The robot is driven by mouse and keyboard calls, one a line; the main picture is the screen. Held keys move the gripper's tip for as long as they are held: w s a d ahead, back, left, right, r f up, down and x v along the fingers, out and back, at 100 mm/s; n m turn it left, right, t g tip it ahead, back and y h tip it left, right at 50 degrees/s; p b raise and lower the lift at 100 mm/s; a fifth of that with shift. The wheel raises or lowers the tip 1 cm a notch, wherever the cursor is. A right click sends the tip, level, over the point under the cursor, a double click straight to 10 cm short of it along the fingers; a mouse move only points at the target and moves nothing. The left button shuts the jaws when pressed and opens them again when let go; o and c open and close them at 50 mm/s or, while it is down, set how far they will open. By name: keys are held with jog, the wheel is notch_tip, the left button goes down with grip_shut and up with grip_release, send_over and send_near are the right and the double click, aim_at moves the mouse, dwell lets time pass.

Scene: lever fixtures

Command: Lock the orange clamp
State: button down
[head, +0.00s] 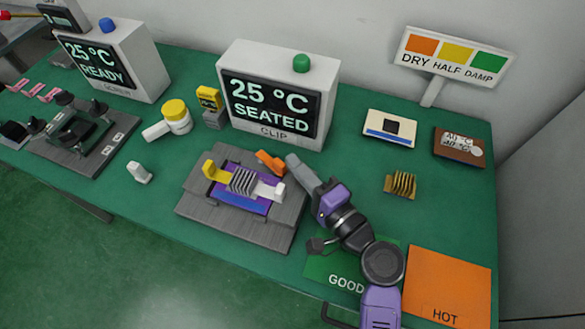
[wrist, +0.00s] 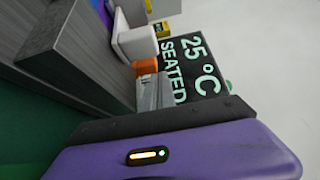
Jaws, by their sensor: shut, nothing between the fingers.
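The orange clamp (head: 270,162) is a small lever at the back edge of a grey fixture (head: 208,203). My gripper (head: 294,162) is shut and empty, with its grey tip just right of the clamp. In the head view I cannot tell whether they touch. In the wrist view the orange clamp (wrist: 146,66) shows just beyond the fingertips (wrist: 150,84), partly hidden by them. The fixture carries a purple and blue base (head: 235,202), a finned grey part (head: 242,181), a yellow lever (head: 215,173) and a white lever (head: 273,191).
A display box (head: 278,93) reading "25 °C SEATED" stands close behind the clamp. A green GOOD mat (head: 330,272) and an orange HOT mat (head: 447,285) lie at the front right. A brass finned part (head: 401,185) is to the right. A white piece (head: 139,172) lies left of the fixture.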

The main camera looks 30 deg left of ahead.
jog(key=shift+s+a, duration=0.15)
jog(key=shift+s, duration=1)
